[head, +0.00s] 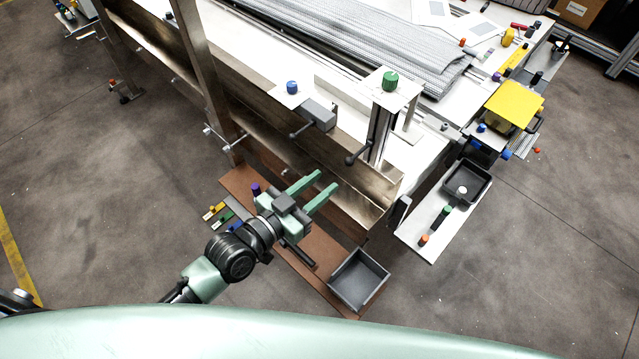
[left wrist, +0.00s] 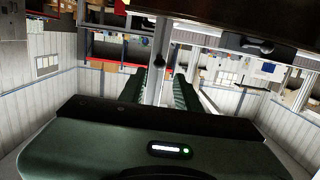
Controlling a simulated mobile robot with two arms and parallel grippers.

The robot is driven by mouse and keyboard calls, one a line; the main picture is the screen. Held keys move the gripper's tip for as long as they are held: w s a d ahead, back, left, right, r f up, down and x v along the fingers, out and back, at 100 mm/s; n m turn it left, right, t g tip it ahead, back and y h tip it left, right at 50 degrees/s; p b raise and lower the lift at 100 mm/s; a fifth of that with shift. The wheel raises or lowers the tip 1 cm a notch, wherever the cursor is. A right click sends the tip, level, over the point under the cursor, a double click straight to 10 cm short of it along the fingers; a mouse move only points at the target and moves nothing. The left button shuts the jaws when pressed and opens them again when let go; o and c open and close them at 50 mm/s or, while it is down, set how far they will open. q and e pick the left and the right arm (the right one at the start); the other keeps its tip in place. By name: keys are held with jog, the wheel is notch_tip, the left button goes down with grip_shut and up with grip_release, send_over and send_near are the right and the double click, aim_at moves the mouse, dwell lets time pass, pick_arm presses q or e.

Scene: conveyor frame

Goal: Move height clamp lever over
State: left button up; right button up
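A dark lever with a round black knob (head: 352,160) sticks out from the vertical post with the green knob (head: 390,80) on the conveyor frame. A second dark lever (head: 299,131) projects from a grey block to its left. No label shows which one is the height clamp lever. My left gripper (head: 327,181) is open and empty, with its two green fingers apart. In the head view it appears below and left of the post lever, not touching it. The left wrist view shows both fingers (left wrist: 165,92) and a dark lever (left wrist: 257,45) at upper right. My right gripper is not in view.
The metal side rail (head: 350,185) of the frame runs just beyond my left fingers. A brown shelf (head: 238,180) below carries small coloured parts and a grey bin (head: 358,280). A white side shelf (head: 425,240) with a black tray (head: 467,183) stands at right.

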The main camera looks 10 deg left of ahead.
aim_at(347, 161)
pick_arm(q)
jog(key=r+b+x, duration=0.1)
jog(key=b+x, duration=0.2)
jog(key=x, duration=0.5)
jog(key=shift+f, duration=0.45)
jog(key=shift+w, duration=0.1)
grip_shut()
notch_tip(347, 161, up, 3)
jog(key=p, duration=0.2)
jog(key=shift+w+d+f+p, duration=0.1)
jog(key=shift+w+f+p, duration=0.05)
jog(key=shift+p, duration=0.15)
jog(key=shift+w+d+r+p, duration=0.1)
jog(key=shift+w+r+p, duration=0.05)
jog(key=shift+r+p, duration=0.35)
jog(key=shift+w+d+r+p, duration=0.1)
jog(key=shift+w+r+p, duration=0.05)
jog(key=shift+r+p, duration=0.35)
jog(key=shift+r, duration=0.1)
